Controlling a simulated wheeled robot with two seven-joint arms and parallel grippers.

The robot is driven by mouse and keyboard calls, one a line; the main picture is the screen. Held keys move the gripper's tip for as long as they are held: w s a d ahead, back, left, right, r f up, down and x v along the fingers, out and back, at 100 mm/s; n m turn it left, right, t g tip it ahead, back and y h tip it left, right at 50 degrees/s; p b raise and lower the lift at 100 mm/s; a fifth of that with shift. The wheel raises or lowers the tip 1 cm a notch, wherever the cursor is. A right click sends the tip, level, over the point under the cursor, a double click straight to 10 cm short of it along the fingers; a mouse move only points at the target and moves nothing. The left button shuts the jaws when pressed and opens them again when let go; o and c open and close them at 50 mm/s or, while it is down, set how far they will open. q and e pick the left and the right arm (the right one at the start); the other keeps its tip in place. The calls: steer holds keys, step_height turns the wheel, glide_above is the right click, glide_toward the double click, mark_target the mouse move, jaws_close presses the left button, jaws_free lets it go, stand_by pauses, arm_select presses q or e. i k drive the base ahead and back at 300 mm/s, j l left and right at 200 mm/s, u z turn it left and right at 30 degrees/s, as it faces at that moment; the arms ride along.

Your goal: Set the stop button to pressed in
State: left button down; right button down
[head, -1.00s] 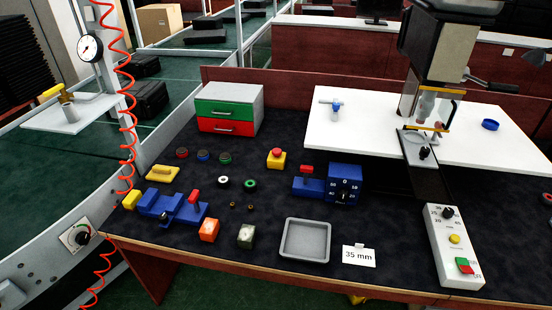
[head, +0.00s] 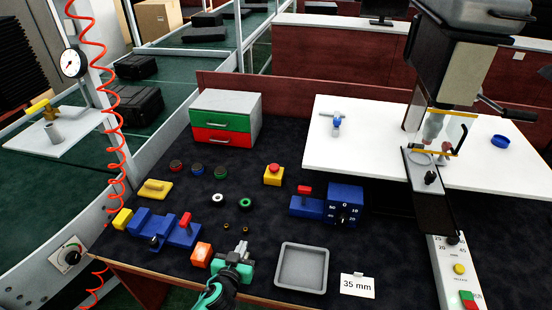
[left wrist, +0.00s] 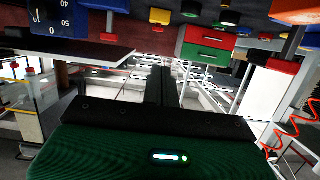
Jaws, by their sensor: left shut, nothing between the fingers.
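A red mushroom button on a yellow box (head: 273,175) stands on the dark bench mat, right of a row of small round pieces. Its red cap shows above the box; I cannot tell how far in it sits. The yellow box also shows upside down at the top of the left wrist view (left wrist: 160,16). My left gripper (head: 241,247) is at the bench's front edge, nearer the camera than the button and apart from it. Its dark fingers (left wrist: 165,72) are together with nothing between them. My right gripper is out of view.
A blue box with a dial (head: 343,203) and a red-handled lever stand right of the button. A grey tray (head: 301,290), orange block (head: 201,254) and blue clamp (head: 155,232) are near the front. A drawer cabinet (head: 225,118) stands behind. Mat between gripper and button is mostly clear.

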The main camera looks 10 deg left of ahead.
mark_target(274, 168)
steer(key=i, duration=1.1)
